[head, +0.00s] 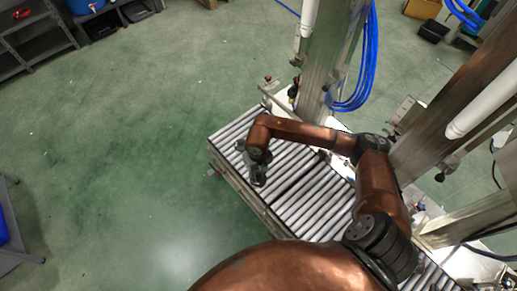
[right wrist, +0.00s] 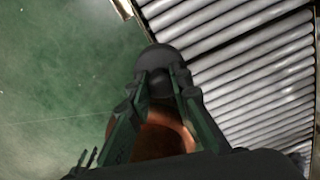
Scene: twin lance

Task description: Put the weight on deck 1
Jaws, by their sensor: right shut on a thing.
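My right gripper (head: 258,177) hangs over the left part of a roller deck (head: 318,217) in the head view. In the right wrist view its two fingers (right wrist: 163,82) are closed on a dark grey rounded thing, which looks like the weight (right wrist: 163,58). The weight's lower part is hidden by the fingers. Rollers (right wrist: 235,60) show to its right and green floor to its left. I cannot tell whether the weight touches the rollers. No label shows which deck is deck 1. My left gripper is not in view.
A metal post (head: 330,60) with blue hoses (head: 362,70) rises behind the rollers. More posts and white pipes (head: 485,100) stand at the right. Grey shelves (head: 35,45) stand at the upper left. The green floor (head: 130,150) left of the rollers is clear.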

